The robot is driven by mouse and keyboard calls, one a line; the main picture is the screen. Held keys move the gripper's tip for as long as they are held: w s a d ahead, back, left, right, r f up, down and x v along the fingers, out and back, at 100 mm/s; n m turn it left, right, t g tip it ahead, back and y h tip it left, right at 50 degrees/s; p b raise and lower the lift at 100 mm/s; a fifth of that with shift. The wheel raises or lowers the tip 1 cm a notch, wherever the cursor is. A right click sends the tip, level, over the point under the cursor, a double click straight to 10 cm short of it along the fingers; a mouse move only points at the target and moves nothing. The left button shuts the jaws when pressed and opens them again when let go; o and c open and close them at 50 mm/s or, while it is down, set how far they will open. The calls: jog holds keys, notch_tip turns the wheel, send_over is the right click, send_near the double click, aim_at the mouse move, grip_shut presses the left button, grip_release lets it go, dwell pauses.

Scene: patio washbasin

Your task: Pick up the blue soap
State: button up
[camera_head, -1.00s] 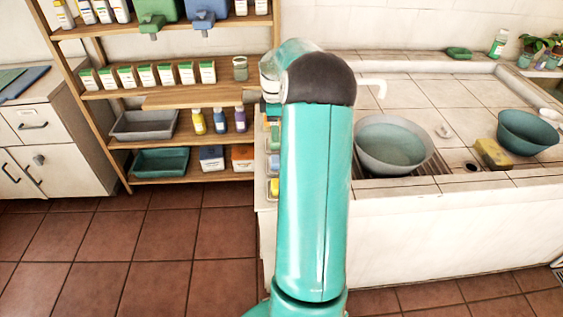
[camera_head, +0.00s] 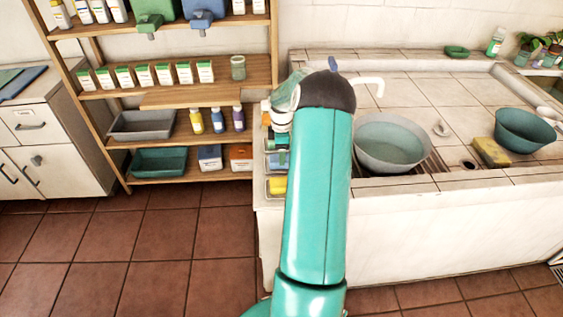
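Soap dishes (camera_head: 268,190) line the left end of the washbasin counter, partly behind my arm. A yellow soap (camera_head: 278,186) lies in the nearest one. A small blue-green patch (camera_head: 274,161) shows in the dish behind it; I cannot tell for sure that it is the blue soap. My upper arm stands in the middle of the view, and its outer links bend down at the left above the dishes. My gripper seems to be around the dark and teal parts there, but its fingers are hidden or too small to make out.
A grey basin (camera_head: 391,143) sits right of my arm, with a white spout (camera_head: 369,84) behind it. A yellow sponge (camera_head: 491,152) and teal bowl (camera_head: 525,131) are further right. A wooden shelf (camera_head: 190,90) stands at left; the tiled floor (camera_head: 150,235) before it is clear.

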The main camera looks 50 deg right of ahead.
notch_tip(320, 180, down, 3)
jog(key=shift+f, duration=0.15)
jog(key=c, duration=1.2)
jog(key=shift+r, duration=0.7)
notch_tip(320, 180, up, 2)
jog(key=shift+s+r, duration=0.15)
jog(key=shift+r, duration=0.1)
jog(key=s+a+r, duration=0.2)
jog(key=s+r, duration=0.1)
jog(key=s, duration=0.1)
jog(key=s+a+r, duration=0.1)
jog(key=s+r, duration=0.2)
jog(key=s, duration=0.1)
jog(key=s+a+r, duration=0.2)
jog(key=s+r, duration=0.1)
jog(key=s, duration=0.1)
jog(key=shift+s+a+r, duration=0.1)
jog(key=shift+s+a, duration=0.15)
jog(key=shift+a, duration=0.05)
